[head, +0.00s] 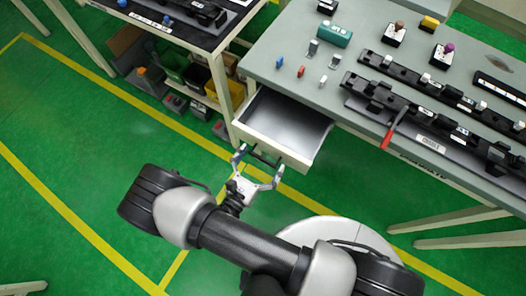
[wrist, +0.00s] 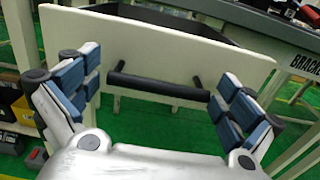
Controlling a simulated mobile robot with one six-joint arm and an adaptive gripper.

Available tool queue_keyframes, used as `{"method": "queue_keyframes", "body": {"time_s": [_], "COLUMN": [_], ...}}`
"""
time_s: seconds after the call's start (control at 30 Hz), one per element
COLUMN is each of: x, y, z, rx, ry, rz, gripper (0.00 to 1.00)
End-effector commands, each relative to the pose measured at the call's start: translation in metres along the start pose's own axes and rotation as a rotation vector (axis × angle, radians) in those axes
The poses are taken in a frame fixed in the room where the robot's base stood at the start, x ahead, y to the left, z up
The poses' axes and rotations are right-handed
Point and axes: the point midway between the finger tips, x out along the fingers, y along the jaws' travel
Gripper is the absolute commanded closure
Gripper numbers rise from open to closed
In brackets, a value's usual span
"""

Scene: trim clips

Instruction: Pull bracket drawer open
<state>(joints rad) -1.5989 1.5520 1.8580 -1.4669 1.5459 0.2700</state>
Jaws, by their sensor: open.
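The bracket drawer (head: 284,125) is pulled out from under the grey workbench, and its inside looks empty. Its pale front panel (wrist: 150,50) fills much of the wrist view, with a black bar handle (wrist: 158,87) across it. My gripper (head: 259,170) is at the drawer front in the head view. In the wrist view my gripper (wrist: 160,98) is open, with one blue-padded finger beyond each end of the handle. A gap shows between each finger and the handle, so the jaws hold nothing.
The grey workbench (head: 365,62) carries black rails, small clips, a green block (head: 334,36) and a red-handled lever (head: 394,127). A dark-topped table (head: 150,15) with bins below stands at the left. The green floor (head: 90,190) at lower left is mostly clear.

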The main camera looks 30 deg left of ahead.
Motion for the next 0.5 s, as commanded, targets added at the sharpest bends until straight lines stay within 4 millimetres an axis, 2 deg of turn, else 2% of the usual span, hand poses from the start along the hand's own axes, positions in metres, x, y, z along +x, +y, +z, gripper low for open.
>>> {"method": "queue_keyframes", "body": {"time_s": [0.27,0.37,0.5], "x": [-0.004,-0.017,-0.045], "y": [0.0,0.001,0.002], "z": [-0.001,-0.001,-0.001], "rx": [-0.002,-0.001,-0.001], "ry": [0.002,0.003,0.002], "rz": [0.002,0.005,0.009], "gripper": [0.0,0.0,0.0]}}
